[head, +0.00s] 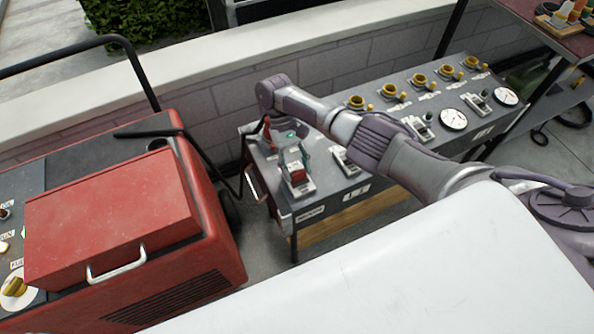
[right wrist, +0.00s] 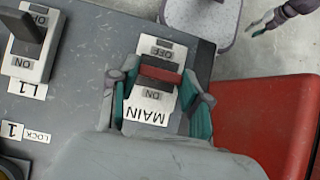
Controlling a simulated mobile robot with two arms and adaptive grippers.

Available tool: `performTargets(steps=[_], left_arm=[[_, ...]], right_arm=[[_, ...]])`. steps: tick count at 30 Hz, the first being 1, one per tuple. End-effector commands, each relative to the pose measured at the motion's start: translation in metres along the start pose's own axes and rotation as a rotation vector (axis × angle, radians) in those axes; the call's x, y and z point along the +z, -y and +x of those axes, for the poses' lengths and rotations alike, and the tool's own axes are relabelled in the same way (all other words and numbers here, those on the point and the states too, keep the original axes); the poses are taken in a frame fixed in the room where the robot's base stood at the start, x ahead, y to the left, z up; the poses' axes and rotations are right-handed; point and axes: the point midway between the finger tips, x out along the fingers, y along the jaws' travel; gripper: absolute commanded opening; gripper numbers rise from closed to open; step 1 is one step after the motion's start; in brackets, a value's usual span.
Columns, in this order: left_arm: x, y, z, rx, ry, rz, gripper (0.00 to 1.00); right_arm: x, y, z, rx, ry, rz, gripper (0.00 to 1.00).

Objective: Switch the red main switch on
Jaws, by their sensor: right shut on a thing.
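The red main switch (head: 298,175) is on a light plate at the near left end of the grey panel. In the right wrist view its red handle (right wrist: 160,74) lies across the plate between the OFF and ON labels, with MAIN printed below ON. I cannot tell which way the handle leans. My right gripper (head: 291,157) reaches down to it from above. In the right wrist view the teal-padded fingers of my right gripper (right wrist: 160,97) are shut on the handle, one at each end. Part of my left gripper (right wrist: 262,24) shows at the top right there.
A black-handled L1 switch (right wrist: 32,38) is beside the main switch. Farther along the panel (head: 270,165) are yellow sockets and round dials (head: 454,119). A red generator-like machine (head: 120,215) stands at the left, and a low wall (head: 220,57) runs behind.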

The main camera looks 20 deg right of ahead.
Motion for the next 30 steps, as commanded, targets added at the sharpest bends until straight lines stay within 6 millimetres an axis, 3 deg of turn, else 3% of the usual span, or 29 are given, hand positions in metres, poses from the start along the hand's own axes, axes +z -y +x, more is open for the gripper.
performTargets(steps=[11, 12, 16, 26, 30], left_arm=[[0.000, 0.000, 0.001, 0.000, 0.000, -0.001, 0.38], [0.000, 0.000, 0.001, 0.000, 0.000, -0.001, 0.38], [0.000, 0.000, 0.001, 0.000, 0.000, -0.001, 0.38], [0.001, 0.001, 0.001, -0.001, 0.000, -0.003, 0.38], [0.000, 0.001, 0.001, -0.001, 0.000, -0.002, 0.38]], right_arm=[[-0.001, 0.000, 0.000, 0.000, 0.002, 0.000, 0.13], [-0.001, 0.000, 0.000, 0.000, 0.002, 0.000, 0.51], [-0.001, 0.000, 0.000, 0.000, 0.002, 0.000, 0.72], [-0.001, 0.000, -0.002, 0.000, 0.002, 0.000, 0.73], [-0.001, 0.000, -0.015, 0.000, 0.000, 0.001, 0.73]])
